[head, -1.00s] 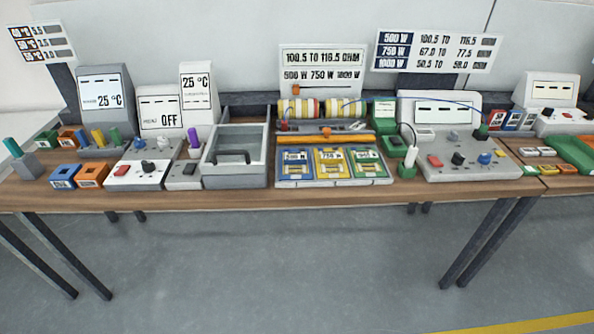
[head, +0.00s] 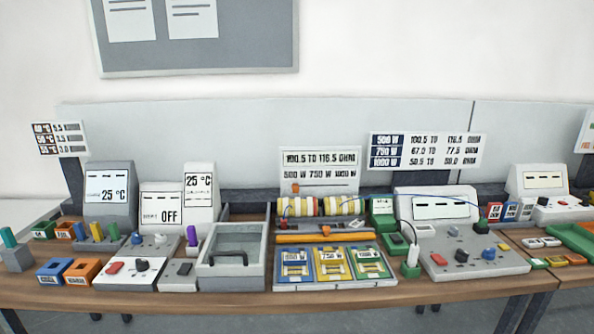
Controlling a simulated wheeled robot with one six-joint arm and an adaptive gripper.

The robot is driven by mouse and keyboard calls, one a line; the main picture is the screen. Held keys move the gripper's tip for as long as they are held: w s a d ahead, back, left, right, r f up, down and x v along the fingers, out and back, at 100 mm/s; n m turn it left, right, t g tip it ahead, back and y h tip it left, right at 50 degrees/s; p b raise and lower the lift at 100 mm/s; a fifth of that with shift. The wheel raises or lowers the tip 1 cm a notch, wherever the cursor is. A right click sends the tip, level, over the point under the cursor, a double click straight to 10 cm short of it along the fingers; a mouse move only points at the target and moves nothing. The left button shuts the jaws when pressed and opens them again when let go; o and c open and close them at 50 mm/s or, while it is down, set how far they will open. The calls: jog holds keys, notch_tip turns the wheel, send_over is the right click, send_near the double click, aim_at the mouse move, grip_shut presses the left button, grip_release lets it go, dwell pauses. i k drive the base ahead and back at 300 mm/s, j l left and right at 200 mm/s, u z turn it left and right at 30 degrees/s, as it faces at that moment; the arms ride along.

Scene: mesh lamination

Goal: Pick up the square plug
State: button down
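Several upright plugs stand on the wooden bench, and I cannot tell for sure which one is the square plug. A teal plug (head: 8,238) stands in a grey block at the far left. A purple plug (head: 192,236) stands at the back of a small grey box with a black switch. A white plug-like piece (head: 412,255) stands on a green base beside the right control panel. My gripper is not in view.
The bench (head: 180,298) is crowded, with only a narrow bare front strip. A grey box with a handle (head: 233,240), a rack of blue, yellow and green cards (head: 333,284) and a control panel (head: 475,270) fill the middle and right. Sign boards stand behind.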

aim_at(483, 223)
jog(key=z, duration=0.75)
